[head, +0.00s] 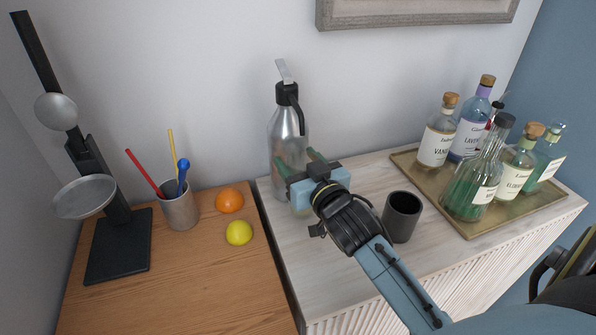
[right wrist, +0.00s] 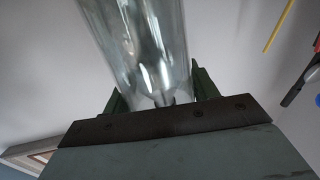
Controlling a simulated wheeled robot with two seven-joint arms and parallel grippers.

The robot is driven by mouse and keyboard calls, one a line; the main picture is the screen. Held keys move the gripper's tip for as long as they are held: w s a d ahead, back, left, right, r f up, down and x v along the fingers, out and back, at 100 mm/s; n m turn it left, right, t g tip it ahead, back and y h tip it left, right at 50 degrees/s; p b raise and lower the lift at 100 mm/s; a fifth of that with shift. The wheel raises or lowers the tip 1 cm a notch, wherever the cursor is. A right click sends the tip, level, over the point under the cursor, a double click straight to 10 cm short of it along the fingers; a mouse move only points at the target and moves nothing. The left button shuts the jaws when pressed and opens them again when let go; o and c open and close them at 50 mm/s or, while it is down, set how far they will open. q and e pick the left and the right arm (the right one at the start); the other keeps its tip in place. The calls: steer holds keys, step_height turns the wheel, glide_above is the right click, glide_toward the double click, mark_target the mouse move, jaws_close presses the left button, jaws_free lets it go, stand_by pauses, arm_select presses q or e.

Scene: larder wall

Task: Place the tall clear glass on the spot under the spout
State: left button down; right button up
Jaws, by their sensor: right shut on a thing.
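My right gripper (head: 299,163) reaches in over the pale counter, its green fingers closed on the tall clear glass. The glass fills the upper middle of the right wrist view (right wrist: 140,50), between the two fingers (right wrist: 155,92). In the head view the gripper and the silver bottle behind make the glass hard to see; I cannot tell whether its base touches the counter. The silver dispenser bottle (head: 287,132) with a black top and thin spout stands upright just behind the gripper. The spot under the spout is hidden by the gripper. My left gripper is not in view.
A dark cup (head: 401,216) stands right of my gripper. A brass tray (head: 480,229) holds several labelled bottles at right.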

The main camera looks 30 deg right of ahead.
steer(key=shift+f, duration=0.8)
steer(key=shift+w+f, duration=0.2)
steer(key=shift+f, duration=0.05)
steer(key=o, duration=1.6)
steer(key=shift+f, duration=0.2)
steer(key=shift+s+r, duration=0.1)
steer(key=shift+r, duration=0.05)
steer(key=shift+s, duration=0.35)
steer(key=s+a, duration=0.1)
steer(key=s, duration=1)
